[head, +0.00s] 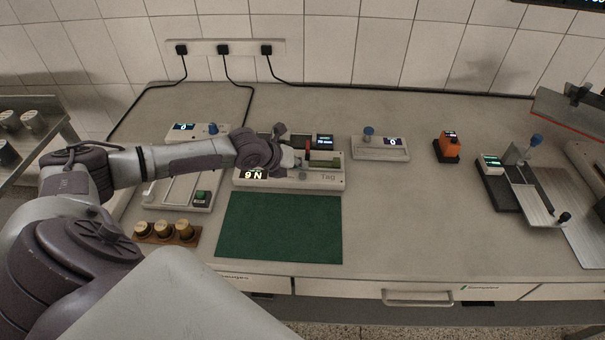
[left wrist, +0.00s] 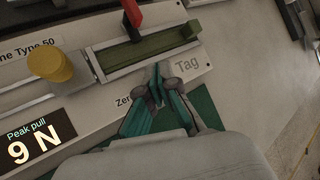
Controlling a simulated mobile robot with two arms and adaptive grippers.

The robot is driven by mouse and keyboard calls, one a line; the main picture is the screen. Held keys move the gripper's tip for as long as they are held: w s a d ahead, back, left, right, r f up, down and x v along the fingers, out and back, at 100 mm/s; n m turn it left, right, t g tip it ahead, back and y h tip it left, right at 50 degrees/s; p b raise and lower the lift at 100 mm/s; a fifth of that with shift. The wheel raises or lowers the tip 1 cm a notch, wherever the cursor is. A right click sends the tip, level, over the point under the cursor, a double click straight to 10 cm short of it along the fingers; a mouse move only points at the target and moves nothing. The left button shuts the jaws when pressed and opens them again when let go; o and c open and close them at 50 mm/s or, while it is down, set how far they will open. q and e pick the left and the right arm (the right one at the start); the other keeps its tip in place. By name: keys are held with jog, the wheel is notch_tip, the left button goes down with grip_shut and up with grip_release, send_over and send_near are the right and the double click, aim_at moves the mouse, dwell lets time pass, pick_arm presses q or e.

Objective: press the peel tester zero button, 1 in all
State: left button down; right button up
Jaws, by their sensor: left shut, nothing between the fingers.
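The peel tester (head: 270,186) is a pale box at the back edge of the green mat; its display reads 9 N. In the left wrist view its display (left wrist: 40,137) reads "Peak pull 9 N", and a partly covered label (left wrist: 125,100) starts with "Ze". A small grey round knob (head: 303,175), seemingly the zero button, shows on its front in the head view. My left gripper (head: 297,163) is shut and empty above the tester. In the left wrist view the fingertips (left wrist: 160,76) lie between the "Ze" label and the "Tag" label, hiding the button; contact cannot be told. My right gripper is not in view.
A yellow knob (left wrist: 50,64), a green block (left wrist: 150,47) and a red part (left wrist: 131,12) sit on the tester. Other instruments stand left, right and beyond, including an orange device (head: 447,147). The green mat (head: 280,228) is bare. Weights (head: 165,231) stand at left.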

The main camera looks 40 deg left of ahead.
aim_at(300, 175)
pick_arm(q)
jog(key=shift+f, duration=0.15)
jog(key=shift+f, duration=0.25)
jog(key=shift+f+b, duration=0.45)
jog(key=shift+f, duration=0.15)
dwell(0.7)
jog(key=shift+r, duration=0.15)
jog(key=shift+r+p, duration=0.85)
jog(key=shift+p, duration=0.05)
notch_tip(300, 175, up, 5)
jog(key=p, duration=0.4)
jog(key=shift+p, duration=0.35)
